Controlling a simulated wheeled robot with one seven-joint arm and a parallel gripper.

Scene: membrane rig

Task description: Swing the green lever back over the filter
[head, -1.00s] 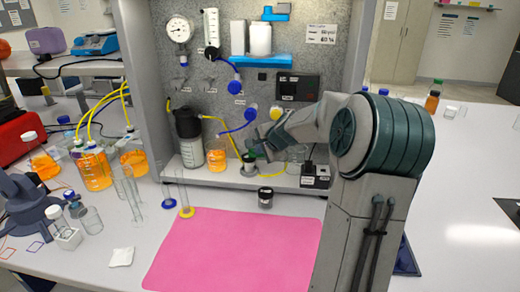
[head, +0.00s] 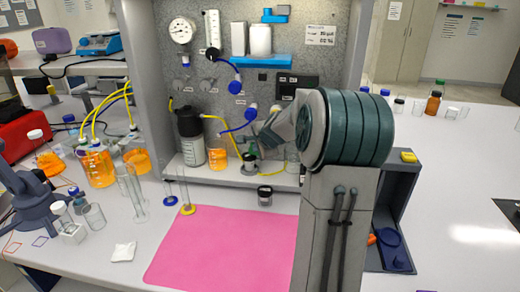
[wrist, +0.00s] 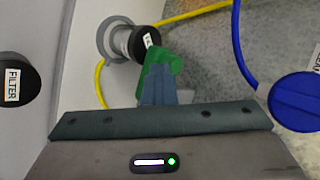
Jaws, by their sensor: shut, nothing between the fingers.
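In the wrist view the green lever (wrist: 164,58) lies right at the tips of my gripper (wrist: 158,88), which is shut with nothing held. The lever's far end reaches a black-topped part (wrist: 142,42) with a white label and a grey ring around its base. Whether fingers and lever touch, I cannot tell. A black cap labelled FILTER (wrist: 12,82) is at the left edge of the wrist view. In the head view a black-lidded jar (head: 265,196) stands on the bench before the rig shelf. My arm hides much of the gripper area there, and the lever is not clear.
A blue knob (wrist: 297,102) and blue tube are right of my gripper in the wrist view. Yellow tubing runs close by the black-topped part. In the head view an orange beaker (head: 218,158) and dark-capped bottle (head: 190,140) stand left. A pink mat (head: 225,250) lies clear in front.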

